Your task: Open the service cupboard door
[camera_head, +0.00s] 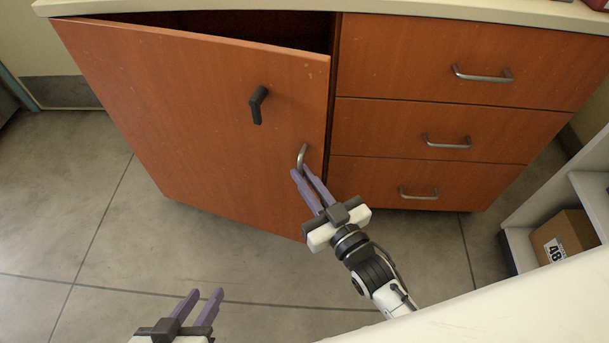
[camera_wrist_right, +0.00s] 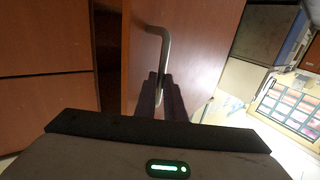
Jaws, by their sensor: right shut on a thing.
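The service cupboard door (camera_head: 200,110) is an orange-brown wood panel on the left of the cabinet. It stands ajar, with a dark gap along its top and right edge. A metal bar handle (camera_head: 302,155) sits near its right edge, and a black angled latch handle (camera_head: 257,104) sits above that. My right gripper (camera_head: 307,177) is shut on the metal handle. My left gripper (camera_head: 204,297) is open and empty above the floor at the bottom left.
Three drawers (camera_head: 455,120) with metal handles are shut, right of the door. A white shelf unit (camera_head: 590,190) with a cardboard box (camera_head: 563,237) stands at the right. A pale surface (camera_head: 500,315) fills the lower right. The tiled floor (camera_head: 75,190) left of the door is clear.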

